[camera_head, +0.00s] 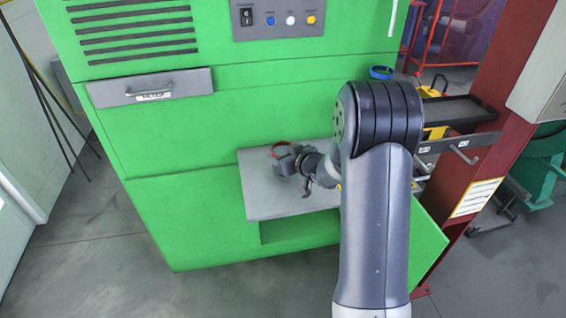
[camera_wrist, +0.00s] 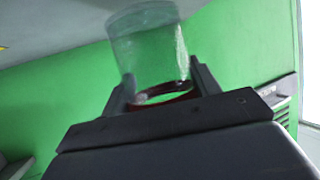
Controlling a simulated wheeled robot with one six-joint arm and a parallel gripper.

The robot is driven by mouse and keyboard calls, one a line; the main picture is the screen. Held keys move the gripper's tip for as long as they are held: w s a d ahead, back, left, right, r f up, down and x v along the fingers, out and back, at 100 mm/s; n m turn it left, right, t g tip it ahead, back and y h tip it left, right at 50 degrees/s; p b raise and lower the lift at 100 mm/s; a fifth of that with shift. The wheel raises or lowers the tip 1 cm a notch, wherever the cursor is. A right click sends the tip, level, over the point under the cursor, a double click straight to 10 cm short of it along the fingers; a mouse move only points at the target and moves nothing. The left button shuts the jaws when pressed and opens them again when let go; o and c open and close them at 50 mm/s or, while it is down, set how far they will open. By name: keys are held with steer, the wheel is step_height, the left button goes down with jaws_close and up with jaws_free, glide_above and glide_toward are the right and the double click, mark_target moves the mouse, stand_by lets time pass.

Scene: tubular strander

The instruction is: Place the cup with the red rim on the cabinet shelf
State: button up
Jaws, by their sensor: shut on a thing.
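The cup with the red rim is a clear cup (camera_wrist: 150,45) between the two fingers of my gripper (camera_wrist: 160,88) in the wrist view. Its red rim (camera_wrist: 165,97) lies at the finger end, nearest the palm. In the head view the red rim (camera_head: 279,144) shows just above my gripper (camera_head: 284,152), the cup body mostly hidden by it. My gripper is shut on the cup. A grey shelf (camera_head: 262,205) juts from the green cabinet (camera_head: 200,215), and my gripper and the cup are over its back part. I cannot tell whether the cup touches it.
A drawer with a handle (camera_head: 150,87) and a button panel (camera_head: 277,18) are on the cabinet front. A blue round object (camera_head: 380,72) and a black tray (camera_head: 458,110) are to the right, near a dark red post (camera_head: 495,145). The shelf's front left is clear.

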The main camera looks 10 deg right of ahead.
steer(key=shift+f, duration=1.2)
steer(key=shift+f, duration=0.2)
steer(key=o, duration=1)
steer(key=shift+c, duration=0.2)
steer(key=shift+s+d+r, duration=0.1)
steer(key=shift+s+r, duration=0.1)
steer(key=shift+r, duration=0.15)
steer(key=v, duration=1.1)
steer(key=shift+s+d, duration=0.15)
steer(key=shift+s, duration=0.05)
